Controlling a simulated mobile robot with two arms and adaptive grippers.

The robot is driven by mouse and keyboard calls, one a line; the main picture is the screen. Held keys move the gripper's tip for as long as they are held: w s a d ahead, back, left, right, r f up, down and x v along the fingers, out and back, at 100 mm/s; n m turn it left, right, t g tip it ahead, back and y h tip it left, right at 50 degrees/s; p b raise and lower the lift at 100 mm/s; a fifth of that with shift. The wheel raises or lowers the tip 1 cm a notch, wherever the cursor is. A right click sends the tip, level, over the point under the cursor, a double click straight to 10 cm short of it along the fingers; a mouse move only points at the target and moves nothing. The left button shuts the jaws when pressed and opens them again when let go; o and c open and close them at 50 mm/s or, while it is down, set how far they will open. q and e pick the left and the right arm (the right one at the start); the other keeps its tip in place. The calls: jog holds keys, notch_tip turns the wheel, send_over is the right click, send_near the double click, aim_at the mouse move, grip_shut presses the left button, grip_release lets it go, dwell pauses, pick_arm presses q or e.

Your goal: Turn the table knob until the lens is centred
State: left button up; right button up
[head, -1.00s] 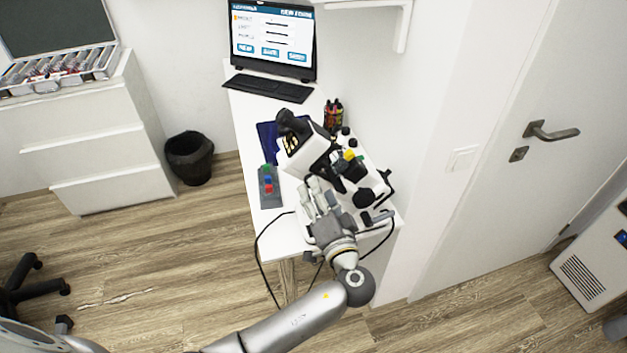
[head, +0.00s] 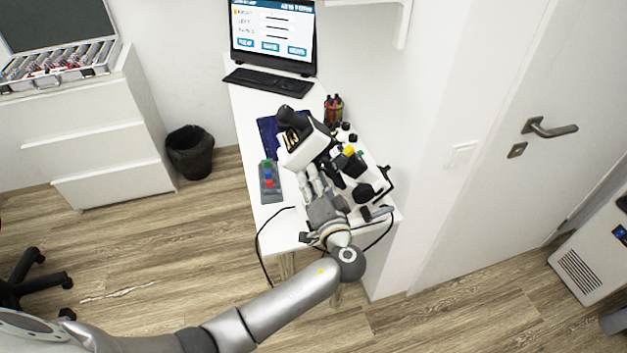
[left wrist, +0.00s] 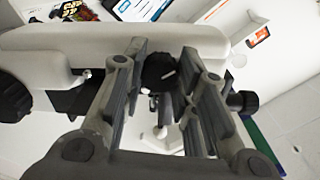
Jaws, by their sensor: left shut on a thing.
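The white and black lens-measuring instrument (head: 303,148) stands on the white desk. My left gripper (head: 315,185) reaches its near side. In the left wrist view, the fingers of my left gripper (left wrist: 165,85) are around a black knob (left wrist: 158,70) with a white mark, and are shut on it. In the head view the gripper covers this knob. More black knobs show at the left (left wrist: 12,98) and right (left wrist: 243,102) in the wrist view. I cannot make out the lens or whether it is centred. My right gripper is not in view.
A screen (head: 272,32) and keyboard (head: 268,82) stand at the desk's far end. A grey strip with coloured buttons (head: 270,190) lies left of the instrument. Black cables (head: 259,245) hang off the desk edge. A dark bin (head: 190,152) stands on the floor at left.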

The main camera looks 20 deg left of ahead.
pick_arm(q)
jog(key=shift+m+b, duration=0.55)
jog(key=shift+m, duration=0.45)
jog(key=o, duration=1.1)
jog(key=shift+c, duration=0.2)
jog(key=v, duration=1.2)
